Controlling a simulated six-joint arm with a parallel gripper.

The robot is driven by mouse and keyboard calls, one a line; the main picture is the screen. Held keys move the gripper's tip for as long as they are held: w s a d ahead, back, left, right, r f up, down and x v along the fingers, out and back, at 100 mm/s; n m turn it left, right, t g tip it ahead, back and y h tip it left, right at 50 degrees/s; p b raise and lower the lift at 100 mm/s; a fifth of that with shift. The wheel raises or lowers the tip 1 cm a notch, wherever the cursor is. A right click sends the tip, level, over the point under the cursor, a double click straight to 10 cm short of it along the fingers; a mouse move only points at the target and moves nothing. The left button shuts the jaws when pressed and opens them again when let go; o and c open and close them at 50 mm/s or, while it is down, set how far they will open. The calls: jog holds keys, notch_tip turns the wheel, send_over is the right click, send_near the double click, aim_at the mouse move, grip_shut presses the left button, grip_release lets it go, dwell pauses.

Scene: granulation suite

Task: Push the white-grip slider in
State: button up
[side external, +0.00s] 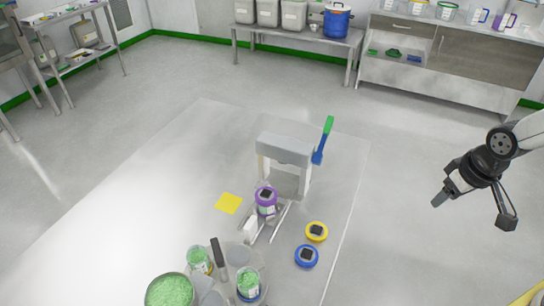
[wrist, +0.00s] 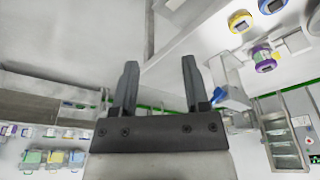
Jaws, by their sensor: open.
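The white-grip slider (side external: 250,228) sits on thin rails at the front of a grey arch-shaped station (side external: 286,148), pulled out toward the picture's bottom. A purple-ringed jar (side external: 266,198) with a dark square on top stands at its inner end, by the arch opening. In the wrist view the purple ring (wrist: 264,60) shows at upper right, with white parts beside it. My gripper (side external: 474,212) is open and empty, off to the right of the table and well apart from the slider. Its two spread fingers (wrist: 157,75) show in the wrist view with nothing between them.
A yellow ring (side external: 316,232) and a blue ring (side external: 306,256) lie right of the slider. A blue-green lever (side external: 322,142) stands at the arch's right. A yellow square (side external: 229,203) lies left. Jars and a bowl of green granules (side external: 170,291) are in front. The table's left is clear.

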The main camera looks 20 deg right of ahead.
jog(key=o, duration=0.6)
jog(key=shift+c, duration=0.2)
jog(key=w+a+n, duration=0.3)
jog(key=w+a, duration=0.4)
jog(key=w, duration=0.3)
jog(key=n+g, duration=0.3)
jog(key=n, duration=0.3)
send_over(250, 222)
notch_tip(250, 222, down, 10)
jog(key=shift+d+r, duration=0.1)
jog(key=shift+f, duration=3.95)
